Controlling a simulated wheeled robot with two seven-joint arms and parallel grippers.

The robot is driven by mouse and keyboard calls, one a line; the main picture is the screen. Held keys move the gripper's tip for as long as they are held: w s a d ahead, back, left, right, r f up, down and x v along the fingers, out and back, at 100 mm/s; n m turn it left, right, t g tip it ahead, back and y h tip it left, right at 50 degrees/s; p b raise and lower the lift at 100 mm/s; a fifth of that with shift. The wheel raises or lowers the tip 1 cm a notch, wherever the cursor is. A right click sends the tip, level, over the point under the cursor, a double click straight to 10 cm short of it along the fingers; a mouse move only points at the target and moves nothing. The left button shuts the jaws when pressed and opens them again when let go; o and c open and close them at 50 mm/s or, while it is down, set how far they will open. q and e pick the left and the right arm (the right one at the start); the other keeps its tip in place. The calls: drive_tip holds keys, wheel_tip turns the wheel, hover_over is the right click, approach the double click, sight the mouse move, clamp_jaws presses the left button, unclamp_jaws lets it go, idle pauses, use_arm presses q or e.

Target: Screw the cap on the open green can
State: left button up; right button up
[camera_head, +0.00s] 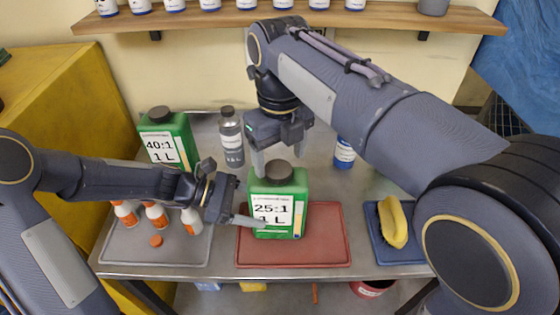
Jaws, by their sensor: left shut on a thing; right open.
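The green can marked 25:1 (290,222) stands upright on the red mat. A dark cap (279,171) sits on top of its neck; I cannot tell how tightly. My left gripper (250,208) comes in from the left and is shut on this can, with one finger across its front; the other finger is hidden. My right gripper (279,159) points down over the can. It is open, with its fingertips apart on either side above the cap. A second green can marked 40:1 (178,133) stands at the back left, also with a dark top (159,114).
A grey bottle (231,140) stands behind the can. White bottles with orange labels (155,216) and an orange cap (156,241) are on the grey tray (130,250). A blue-labelled bottle (344,155) stands beneath my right arm.

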drive_tip(key=shift+r, duration=0.9)
drive_tip(key=shift+n, duration=0.3)
